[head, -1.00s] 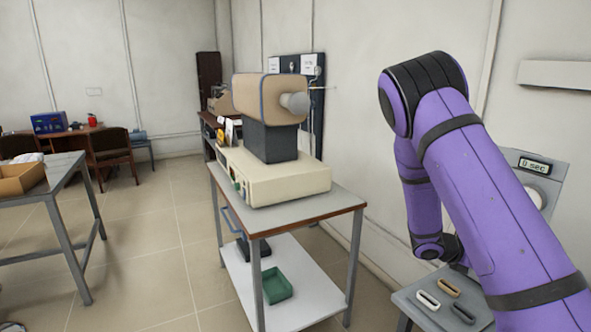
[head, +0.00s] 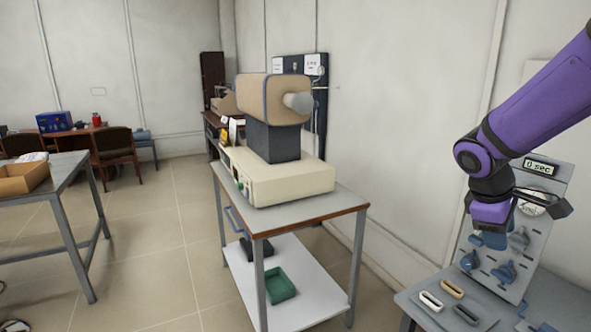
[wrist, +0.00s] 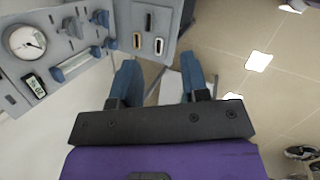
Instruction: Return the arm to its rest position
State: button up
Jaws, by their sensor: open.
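My purple arm (head: 540,95) reaches in from the right edge of the head view and bends down at its wrist. My gripper (head: 490,240) hangs in front of the grey control panel (head: 545,205), above the small grey side table. In the wrist view my gripper (wrist: 161,78) has its two blue fingers spread well apart. Nothing is held between them; a table edge and floor show past them. Whether a finger touches the panel is not clear.
A white boat (head: 431,300), a tan boat (head: 452,289) and a grey boat (head: 465,314) lie on the side table (head: 412,302). A beige furnace (head: 275,175) stands on a cart (head: 335,202) at centre. Open floor lies left of the cart.

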jog(key=s+a+r+m+t+y, duration=0.5)
jog(key=s+a+r, duration=0.5)
jog(key=s, duration=0.4)
jog(key=shift+s+a+r+m+t, duration=0.2)
jog(key=shift+a+m+t, duration=0.1)
jog(key=shift+a+m, duration=0.75)
jog(key=shift+d, duration=0.2)
